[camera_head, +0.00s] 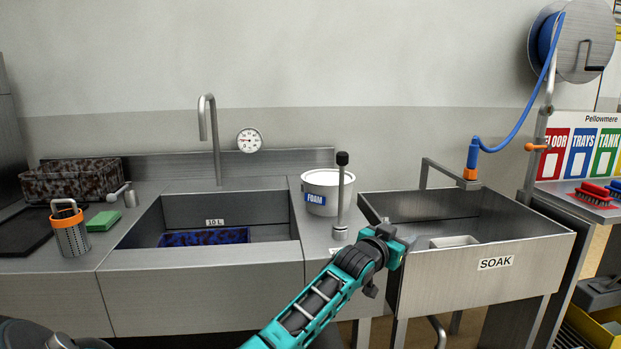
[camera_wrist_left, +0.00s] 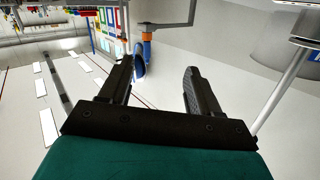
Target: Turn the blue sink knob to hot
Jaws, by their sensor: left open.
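I cannot make out a blue sink knob in either view. A tall lever with a black knob (camera_head: 342,158) stands upright on the counter between the two sinks. The left sink (camera_head: 205,258), marked 10 L, has a blue speckled piece inside and a tall curved faucet (camera_head: 207,120). My left gripper (camera_head: 402,243) is near the left front corner of the SOAK sink, right of the lever's foot. In the left wrist view my left gripper (camera_wrist_left: 158,72) has its fingers apart with nothing between them. My right gripper is not in view.
A FOAM bucket (camera_head: 328,190) stands behind the lever. The SOAK sink (camera_head: 480,270) is at right, with a blue hose nozzle (camera_head: 472,155). A round dial (camera_head: 249,140) hangs on the wall. A perforated cup (camera_head: 70,230) and green sponge (camera_head: 103,221) sit at left.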

